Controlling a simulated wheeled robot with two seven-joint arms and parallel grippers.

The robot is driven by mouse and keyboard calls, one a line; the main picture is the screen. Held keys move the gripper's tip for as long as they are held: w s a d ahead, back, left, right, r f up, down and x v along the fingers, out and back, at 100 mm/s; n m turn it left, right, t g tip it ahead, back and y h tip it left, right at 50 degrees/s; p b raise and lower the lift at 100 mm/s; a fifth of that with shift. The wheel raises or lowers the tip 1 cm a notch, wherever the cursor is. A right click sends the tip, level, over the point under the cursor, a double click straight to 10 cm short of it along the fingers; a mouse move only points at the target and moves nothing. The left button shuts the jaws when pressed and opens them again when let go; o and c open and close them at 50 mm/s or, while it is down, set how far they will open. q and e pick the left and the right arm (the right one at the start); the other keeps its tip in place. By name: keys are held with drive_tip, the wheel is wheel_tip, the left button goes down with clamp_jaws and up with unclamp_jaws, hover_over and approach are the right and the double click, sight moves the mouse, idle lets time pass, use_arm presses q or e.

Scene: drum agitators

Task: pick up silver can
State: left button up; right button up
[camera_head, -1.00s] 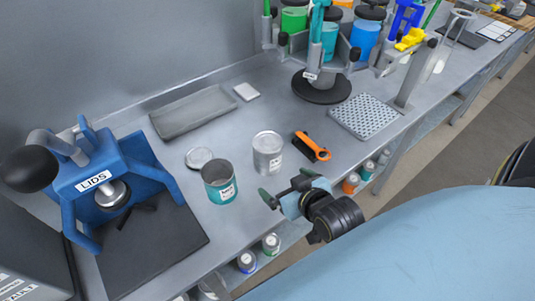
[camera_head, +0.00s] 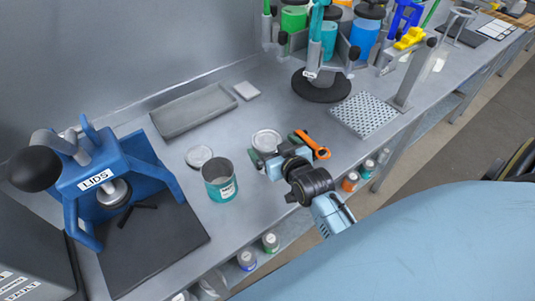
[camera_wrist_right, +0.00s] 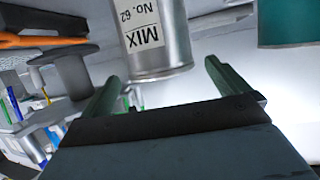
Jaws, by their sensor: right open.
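The silver can (camera_head: 267,137) stands upright on the grey bench. In the head view its lid shows, and my right gripper hides much of its body. In the right wrist view the can (camera_wrist_right: 160,45) is large, with a white MIX No. 62 label. My right gripper (camera_head: 277,147) is open at the can's near side. In the wrist view its two green fingers (camera_wrist_right: 162,72) lie to either side of the can's near end, with a gap on the right; I cannot tell how far they reach along it. My left gripper is not in view.
An open teal-labelled can (camera_head: 219,182) stands left of the silver can, with a loose lid (camera_head: 199,157) behind it. An orange-handled tool (camera_head: 314,146) lies close on the right. A blue lid press (camera_head: 110,180) stands at left. A grey tray (camera_head: 194,110) lies behind.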

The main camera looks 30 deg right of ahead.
sight(269, 143)
drive_tip(key=x, duration=0.4)
drive_tip(key=shift+w+r, duration=0.1)
drive_tip(key=shift+r, duration=0.05)
drive_tip(key=shift+c, duration=0.3)
